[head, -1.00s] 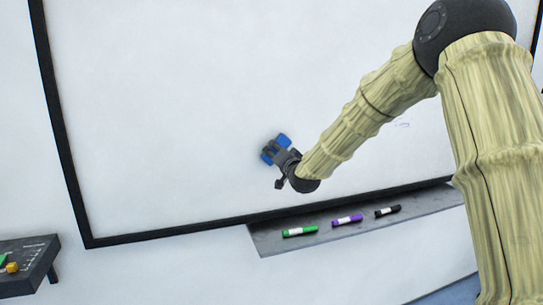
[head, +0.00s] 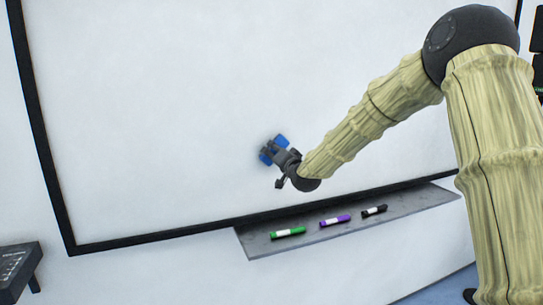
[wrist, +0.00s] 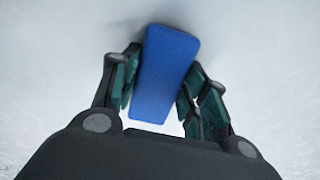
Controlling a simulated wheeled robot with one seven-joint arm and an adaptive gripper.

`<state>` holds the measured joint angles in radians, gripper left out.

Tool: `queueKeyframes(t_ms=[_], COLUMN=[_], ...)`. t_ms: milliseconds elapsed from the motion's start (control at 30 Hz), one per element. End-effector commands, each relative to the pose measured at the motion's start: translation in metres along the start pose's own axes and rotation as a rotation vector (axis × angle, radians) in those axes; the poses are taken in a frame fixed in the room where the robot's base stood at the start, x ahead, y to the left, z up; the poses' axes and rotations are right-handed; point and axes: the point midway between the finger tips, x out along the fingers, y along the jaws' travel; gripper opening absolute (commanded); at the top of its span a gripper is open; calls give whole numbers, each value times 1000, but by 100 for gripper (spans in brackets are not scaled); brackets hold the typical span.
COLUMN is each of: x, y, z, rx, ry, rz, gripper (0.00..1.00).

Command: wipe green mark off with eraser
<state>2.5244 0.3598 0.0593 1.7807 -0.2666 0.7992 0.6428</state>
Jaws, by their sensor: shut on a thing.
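The blue eraser (head: 281,141) is held against or very near the whiteboard (head: 160,110), left of my arm. My gripper (head: 272,150) is shut on it, with one finger on each side in the wrist view (wrist: 160,78). The eraser's blue back (wrist: 166,72) faces the wrist camera, tilted slightly, with a soft shadow on the board around it. I cannot tell whether it touches the board. I see no green mark on the visible board in either current view; the part behind my arm and under the eraser is hidden.
A grey tray (head: 300,250) under the board's black frame holds a green marker (head: 288,233), a purple marker (head: 335,220) and a black marker (head: 374,210). A dark shelf (head: 15,270) juts out at the lower left. The board left of my gripper is clear.

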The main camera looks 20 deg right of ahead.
Motion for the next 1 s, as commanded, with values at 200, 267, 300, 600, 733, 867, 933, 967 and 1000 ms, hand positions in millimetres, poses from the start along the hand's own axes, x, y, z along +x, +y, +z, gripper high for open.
queueKeyframes(t_ms=[200, 267, 300, 600, 733, 867, 933, 967, 1000], x=[1, 2, 2, 3, 2, 2, 2, 2, 1], y=[11, 14, 16, 22, 27, 34, 37, 38, 40], z=[-11, -14, -16, -23, -28, -34, -38, -39, -41], rx=[1, 1, 1, 0, 1, 1, 1, 1, 1], ry=[1, 1, 2, 2, 2, 2, 2, 2, 2], rz=[0, 0, 0, 0, 0, 0, 0, 0, 0], gripper=[25, 25, 25, 25, 25, 25, 25, 25, 25])
